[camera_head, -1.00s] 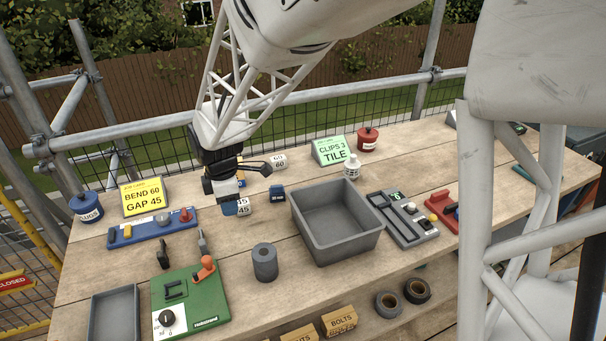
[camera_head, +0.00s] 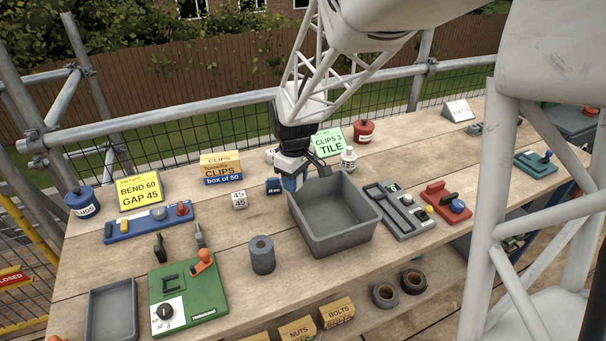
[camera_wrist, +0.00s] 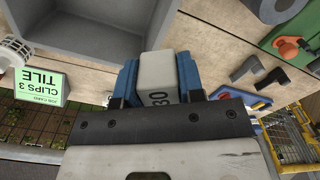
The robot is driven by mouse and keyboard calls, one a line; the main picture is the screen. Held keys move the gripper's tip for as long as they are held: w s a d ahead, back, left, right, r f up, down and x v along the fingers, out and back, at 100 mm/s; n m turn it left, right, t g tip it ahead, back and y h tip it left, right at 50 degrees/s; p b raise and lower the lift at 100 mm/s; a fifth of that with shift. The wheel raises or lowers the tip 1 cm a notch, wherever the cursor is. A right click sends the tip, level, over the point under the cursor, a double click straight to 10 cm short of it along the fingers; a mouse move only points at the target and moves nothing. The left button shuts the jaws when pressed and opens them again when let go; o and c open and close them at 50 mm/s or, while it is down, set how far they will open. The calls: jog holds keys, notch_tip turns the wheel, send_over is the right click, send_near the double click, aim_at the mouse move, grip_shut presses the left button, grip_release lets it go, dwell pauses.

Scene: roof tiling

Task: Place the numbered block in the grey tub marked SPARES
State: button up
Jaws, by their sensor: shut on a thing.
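My gripper (camera_head: 292,182) is at the back left corner of a large grey tub (camera_head: 332,238). In the wrist view my gripper's blue fingers (camera_wrist: 158,78) are shut on a white block (camera_wrist: 158,70) with dark digits that look like 30. The head view mostly hides this block. The wrist view shows the grey tub's wall (camera_wrist: 84,52) just beyond the block; I cannot tell how high the block is relative to the rim. A smaller grey tray (camera_head: 112,315) lies at the front left. No SPARES marking is readable on either container.

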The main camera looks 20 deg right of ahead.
jog(key=s+d+m, duration=0.3)
jog(key=d+m, duration=0.3)
jog(key=d, duration=0.3)
send_over(328, 223)
notch_tip(328, 223, down, 4)
jog(key=shift+f, duration=0.5)
jog(key=shift+f, duration=3.15)
jog(key=shift+f, duration=0.1)
jog(key=shift+f, duration=1.75)
jog(key=shift+f, duration=0.15)
